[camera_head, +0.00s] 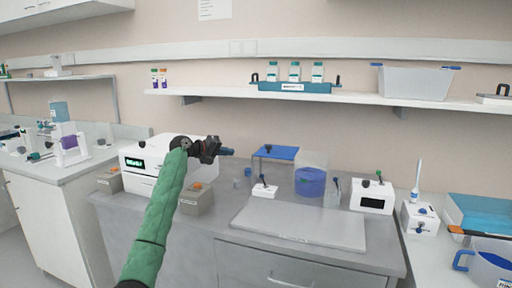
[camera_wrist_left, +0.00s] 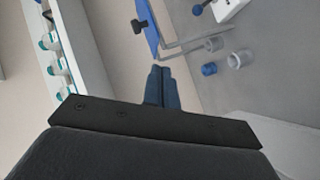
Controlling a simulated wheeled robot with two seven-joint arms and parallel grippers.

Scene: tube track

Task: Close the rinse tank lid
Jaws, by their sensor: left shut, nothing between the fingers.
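A clear tank (camera_head: 311,182) with blue liquid in its lower part stands on the grey bench, right of centre. A flat blue panel (camera_head: 279,153) with a small black knob, which looks like the lid, lies to its left, raised on a thin grey frame. In the left wrist view the blue panel (camera_wrist_left: 148,24) shows edge-on, beyond the fingers. My left gripper (camera_head: 229,152) is shut and empty, in the air left of the panel and apart from it. Its blue fingertips (camera_wrist_left: 161,72) are together in the wrist view. My right gripper is out of view.
A white device with a green display (camera_head: 137,163) stands behind my left arm. A small white switch box (camera_head: 264,191) and a white box (camera_head: 372,196) flank the tank. A pale flat board (camera_head: 300,227) lies in front. The wall shelf (camera_head: 350,103) carries bottles and a bin.

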